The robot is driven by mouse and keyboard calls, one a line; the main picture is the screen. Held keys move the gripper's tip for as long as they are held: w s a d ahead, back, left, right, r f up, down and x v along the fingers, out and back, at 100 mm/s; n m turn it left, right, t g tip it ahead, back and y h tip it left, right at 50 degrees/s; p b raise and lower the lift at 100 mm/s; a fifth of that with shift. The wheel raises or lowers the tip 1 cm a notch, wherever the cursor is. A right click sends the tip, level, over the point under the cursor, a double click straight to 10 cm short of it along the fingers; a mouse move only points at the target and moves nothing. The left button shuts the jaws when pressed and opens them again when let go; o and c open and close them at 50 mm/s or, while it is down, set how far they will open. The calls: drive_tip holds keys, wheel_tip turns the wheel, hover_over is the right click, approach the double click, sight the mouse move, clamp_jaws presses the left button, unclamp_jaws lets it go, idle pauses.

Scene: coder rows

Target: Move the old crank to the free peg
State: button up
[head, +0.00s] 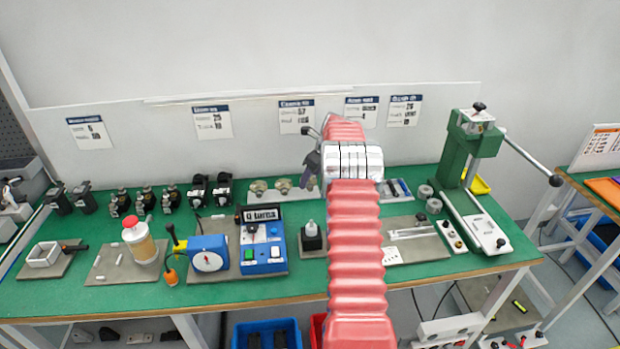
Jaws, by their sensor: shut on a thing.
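My red-sleeved arm rises in front of the bench and ends in a silver wrist. My gripper (310,163) shows only in part, as dark pieces at the wrist's left side, above the back of the bench. It is shut on a small dark part with a knob-like end (313,132), which looks to be the old crank. Its shape and the fingertips are mostly hidden by the wrist. I cannot make out the free peg; it may be behind my arm or too small to tell.
The green bench (110,305) carries a blue tester (262,262), a blue dial box (208,258), a jar (140,242) and several black motors (198,190) at the back. A green press (462,160) with a long lever stands at the right. My arm hides the bench's middle.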

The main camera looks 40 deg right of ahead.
drive_tip(key=shift+f, duration=0.35)
idle(0.7)
drive_tip(key=o, duration=1.2)
drive_tip(key=v, duration=1.3)
drive_tip(key=shift+s+r, duration=0.15)
drive_tip(key=shift+r, duration=0.2)
